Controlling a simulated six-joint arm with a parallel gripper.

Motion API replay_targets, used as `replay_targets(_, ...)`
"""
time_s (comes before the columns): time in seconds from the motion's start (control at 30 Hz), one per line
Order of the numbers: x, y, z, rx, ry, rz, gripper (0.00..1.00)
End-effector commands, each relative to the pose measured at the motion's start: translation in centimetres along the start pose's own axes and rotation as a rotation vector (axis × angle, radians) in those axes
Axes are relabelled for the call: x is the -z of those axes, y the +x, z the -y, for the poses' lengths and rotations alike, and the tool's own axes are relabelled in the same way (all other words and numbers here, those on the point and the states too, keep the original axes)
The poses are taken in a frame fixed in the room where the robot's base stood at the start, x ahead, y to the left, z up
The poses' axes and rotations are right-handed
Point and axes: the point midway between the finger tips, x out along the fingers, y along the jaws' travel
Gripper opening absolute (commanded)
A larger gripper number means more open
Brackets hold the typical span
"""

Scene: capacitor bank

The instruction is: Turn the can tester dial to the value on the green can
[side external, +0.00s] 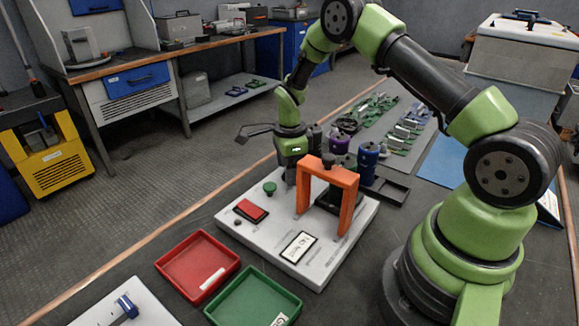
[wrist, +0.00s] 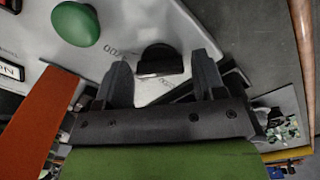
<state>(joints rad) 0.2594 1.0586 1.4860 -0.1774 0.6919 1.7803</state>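In the wrist view the black dial knob (wrist: 160,60) stands on the white tester board, with printed numbers around it too partial to read. My gripper (wrist: 161,68) is open, one finger on each side of the knob; I cannot tell whether either touches it. In the side view my gripper (side external: 291,174) points down at the far side of the white board (side external: 262,240), behind the orange arch (side external: 328,174), and the dial is hidden there. A can that looks green (side external: 348,161) stands partly hidden behind the arch; its value is unreadable.
A green button (side external: 270,187) and a red switch (side external: 251,209) sit on the board. Purple (side external: 338,144) and blue (side external: 368,160) cans stand behind it. Red (side external: 190,268) and green (side external: 250,300) trays lie in front. The arch is close beside my gripper.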

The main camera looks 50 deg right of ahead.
Motion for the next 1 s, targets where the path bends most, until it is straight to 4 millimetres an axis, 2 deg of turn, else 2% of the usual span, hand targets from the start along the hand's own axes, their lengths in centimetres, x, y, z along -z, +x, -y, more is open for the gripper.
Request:
replay_targets(0.03,0.0,-0.02,0.0,0.0,0.0,0.0,0.52)
replay_targets(0.13,0.0,-0.02,0.0,0.0,0.0,0.0,0.28)
replay_targets(0.17,0.0,-0.02,0.0,0.0,0.0,0.0,0.25)
replay_targets(0.57,0.01,-0.05,0.0,0.0,-0.068,-0.001,0.25)
replay_targets(1.0,0.03,-0.06,0.0,-0.001,-0.422,-0.001,0.25)
